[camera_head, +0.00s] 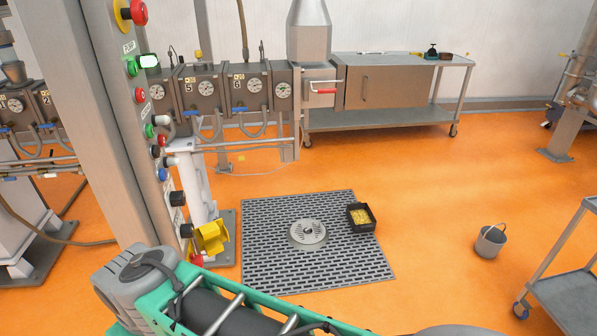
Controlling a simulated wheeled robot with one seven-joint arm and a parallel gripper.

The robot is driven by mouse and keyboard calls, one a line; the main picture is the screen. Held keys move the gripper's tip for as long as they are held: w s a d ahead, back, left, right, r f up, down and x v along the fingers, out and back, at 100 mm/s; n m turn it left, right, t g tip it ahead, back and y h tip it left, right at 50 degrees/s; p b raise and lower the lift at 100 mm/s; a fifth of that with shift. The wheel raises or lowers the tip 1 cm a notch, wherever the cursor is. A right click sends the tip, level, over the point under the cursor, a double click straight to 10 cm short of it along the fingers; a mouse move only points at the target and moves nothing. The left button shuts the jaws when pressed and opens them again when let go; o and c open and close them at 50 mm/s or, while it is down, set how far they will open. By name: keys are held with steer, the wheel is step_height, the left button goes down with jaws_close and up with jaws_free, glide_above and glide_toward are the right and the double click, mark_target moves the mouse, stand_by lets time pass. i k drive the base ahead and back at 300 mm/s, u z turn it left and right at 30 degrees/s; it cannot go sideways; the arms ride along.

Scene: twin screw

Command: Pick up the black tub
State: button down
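A black tub (371,225) with square sides and yellow contents stands upright on the floor. It rests on the right part of a dark grey slotted mat (290,268). Its top is open and nothing covers it. My gripper does not show in this view, so its distance from the tub cannot be seen.
A round metal drain cover (307,234) lies on the mat left of the tub. A grey bucket (489,242) stands on the orange floor to the right. A wheeled cart (570,300) is at the right edge. A control post (125,130) rises at left. Floor between tub and bucket is clear.

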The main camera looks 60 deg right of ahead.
mark_target(361, 218)
steer(key=z, duration=2.5)
